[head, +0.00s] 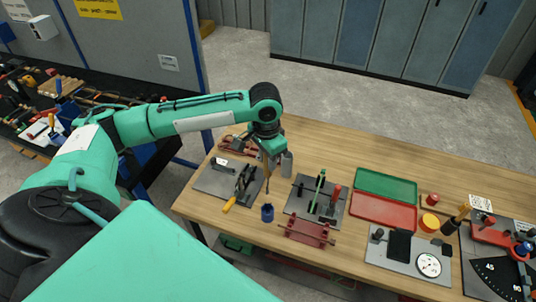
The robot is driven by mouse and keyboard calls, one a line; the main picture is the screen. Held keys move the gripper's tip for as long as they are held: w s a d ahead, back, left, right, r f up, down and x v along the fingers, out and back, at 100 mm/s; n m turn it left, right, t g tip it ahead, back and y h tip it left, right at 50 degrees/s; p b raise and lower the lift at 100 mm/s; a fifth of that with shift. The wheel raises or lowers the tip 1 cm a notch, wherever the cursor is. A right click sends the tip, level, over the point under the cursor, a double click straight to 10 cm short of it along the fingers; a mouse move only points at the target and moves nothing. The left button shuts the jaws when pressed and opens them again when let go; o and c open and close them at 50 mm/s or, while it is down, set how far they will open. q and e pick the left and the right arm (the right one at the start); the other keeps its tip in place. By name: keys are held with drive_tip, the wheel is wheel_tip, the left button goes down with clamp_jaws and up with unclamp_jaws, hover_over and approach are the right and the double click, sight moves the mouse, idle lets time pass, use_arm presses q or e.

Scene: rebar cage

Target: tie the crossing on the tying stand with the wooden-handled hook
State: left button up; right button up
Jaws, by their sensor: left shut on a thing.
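My left gripper (268,153) comes in from the left and points down above the back left of the wooden table. It is shut on the wooden-handled hook (267,178), whose thin dark shaft hangs down, apart from the blue cup below. A grey plate (297,208) with an upright green bar (318,190) and a red-handled part stands right of the hook. A red stand (309,232) with a rod across it is at the front edge. The picture is too small to tell which of these carries the crossing. My right gripper is not in view.
A small blue cup (267,212) stands left of the grey plate. A grey cylinder (287,164) stands close beside the gripper. Green (386,181) and red trays (383,212) and a dial gauge (428,265) lie right.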

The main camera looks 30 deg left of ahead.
sight(268, 173)
use_arm(q)
wheel_tip(268, 173, down, 5)
drive_tip(key=shift+w+a+f+b, duration=0.1)
drive_tip(key=shift+f+b, duration=0.05)
drive_tip(key=shift+b, duration=0.25)
drive_tip(key=shift+f, duration=0.8)
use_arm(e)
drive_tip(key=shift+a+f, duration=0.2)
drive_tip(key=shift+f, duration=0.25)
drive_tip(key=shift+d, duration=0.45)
use_arm(q)
drive_tip(key=shift+r, duration=0.1)
